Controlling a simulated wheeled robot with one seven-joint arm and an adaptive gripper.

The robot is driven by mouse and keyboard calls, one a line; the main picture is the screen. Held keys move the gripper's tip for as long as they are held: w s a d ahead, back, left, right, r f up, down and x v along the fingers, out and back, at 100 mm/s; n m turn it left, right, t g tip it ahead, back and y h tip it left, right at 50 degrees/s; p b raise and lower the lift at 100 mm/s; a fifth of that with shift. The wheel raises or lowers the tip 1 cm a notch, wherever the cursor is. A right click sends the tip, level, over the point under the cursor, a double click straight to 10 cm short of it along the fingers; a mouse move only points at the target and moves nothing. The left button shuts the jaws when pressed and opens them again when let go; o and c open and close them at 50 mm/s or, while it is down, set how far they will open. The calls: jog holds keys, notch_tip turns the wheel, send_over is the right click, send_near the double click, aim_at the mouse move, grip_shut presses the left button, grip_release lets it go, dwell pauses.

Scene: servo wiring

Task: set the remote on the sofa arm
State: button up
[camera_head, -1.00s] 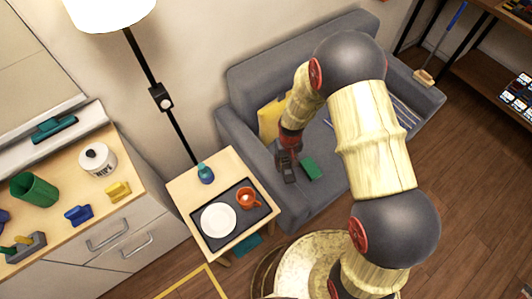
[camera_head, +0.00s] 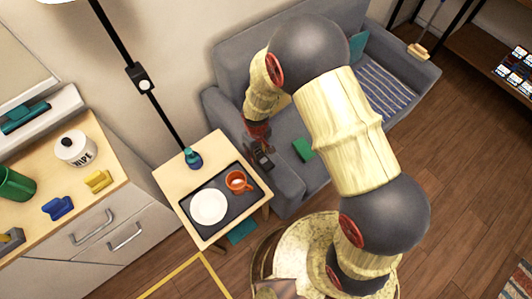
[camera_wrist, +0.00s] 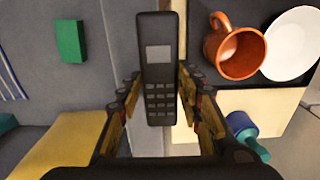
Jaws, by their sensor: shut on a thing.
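The remote (camera_wrist: 159,75) is a black handset with a grey screen and several keys. In the wrist view it lies lengthwise between the fingers of my gripper (camera_wrist: 160,98), which is shut on it. In the head view my gripper (camera_head: 259,143) and the dark remote (camera_head: 263,161) are over the sofa's left arm (camera_head: 286,184), beside the side table. The grey sofa arm (camera_wrist: 120,30) also shows behind the remote in the wrist view. I cannot tell whether the remote touches it.
A green block (camera_head: 303,149) lies on the sofa seat. The side table (camera_head: 172,181) holds a dark tray with a white plate (camera_head: 208,207) and an orange mug (camera_head: 237,182), plus a blue bottle (camera_head: 193,158). A lamp pole (camera_head: 165,115) stands behind it.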

jog(key=w+d+f, duration=0.1)
jog(key=f, duration=0.1)
jog(key=w+d+f+b, duration=0.2)
jog(key=f, duration=0.1)
jog(key=shift+w+d+f, duration=0.25)
jog(key=shift+w+f, duration=0.05)
jog(key=shift+w, duration=0.1)
jog(key=shift+w+d+f+b, duration=0.15)
jog(key=shift+f+b, duration=0.3)
jog(key=shift+f, duration=0.45)
jog(key=shift+w+d+f+b, duration=0.1)
jog(key=shift+f+b, duration=0.35)
jog(key=shift+f, duration=0.45)
jog(key=shift+f, duration=0.15)
jog(key=o, duration=1.2)
